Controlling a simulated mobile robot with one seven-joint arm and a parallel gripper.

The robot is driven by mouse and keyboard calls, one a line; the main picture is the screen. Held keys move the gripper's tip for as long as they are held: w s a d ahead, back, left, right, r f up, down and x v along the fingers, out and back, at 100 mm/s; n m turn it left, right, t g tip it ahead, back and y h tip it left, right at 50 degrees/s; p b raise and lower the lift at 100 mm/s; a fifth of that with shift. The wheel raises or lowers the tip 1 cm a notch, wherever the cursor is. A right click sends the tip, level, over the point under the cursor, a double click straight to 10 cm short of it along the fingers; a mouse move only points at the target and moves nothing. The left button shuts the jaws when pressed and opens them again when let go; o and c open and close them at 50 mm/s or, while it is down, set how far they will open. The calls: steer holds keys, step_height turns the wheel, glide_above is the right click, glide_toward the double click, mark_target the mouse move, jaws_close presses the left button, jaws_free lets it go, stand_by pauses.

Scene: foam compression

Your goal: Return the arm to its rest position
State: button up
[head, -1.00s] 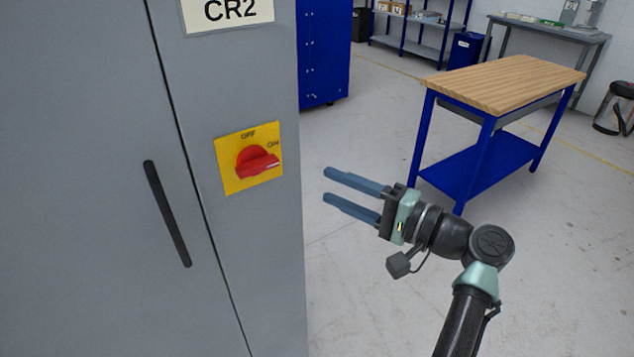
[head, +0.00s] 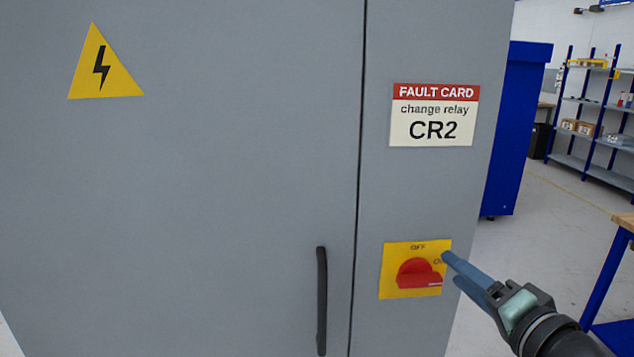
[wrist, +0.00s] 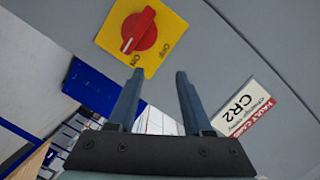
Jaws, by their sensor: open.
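My gripper (head: 452,269) is open and empty, with two blue-grey fingers pointing left and up in the head view. Its fingertips appear beside the right edge of the yellow switch plate and partly overlap the ON label; the gap to the cabinet cannot be judged. In the wrist view, the gripper (wrist: 158,75) shows both fingers spread with nothing between them. The red rotary switch (head: 417,273) on its yellow plate has its handle pointing right, on the ON label's side. It also shows beyond the fingers in the wrist view (wrist: 142,32).
The grey cabinet (head: 230,200) fills most of the head view, with its door shut. It carries a black handle (head: 321,300) and a fault card (head: 433,115) reading CR2. A blue cabinet (head: 520,125), shelves (head: 600,100) and a wood-topped table (head: 625,222) stand to the right.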

steer(key=a+r+n+t+h, duration=0.2)
steer(key=a+r+n+t, duration=0.15)
steer(key=a+r, duration=0.6)
steer(key=s+a+r+n+t, duration=0.2)
steer(key=s+a+r, duration=0.2)
steer(key=r, duration=0.3)
steer(key=s+a+r+n+t+h, duration=0.1)
steer(key=s+a+r+n+t, duration=0.1)
steer(key=s+r, duration=0.5)
steer(key=s+a+r+n+t, duration=0.2)
steer(key=s+a+r, duration=0.3)
steer(key=r, duration=0.3)
steer(key=shift+s+a+t+p, duration=0.25)
steer(key=shift+a+t+p, duration=0.1)
steer(key=shift+a+t, duration=0.45)
steer(key=shift+r, duration=0.1)
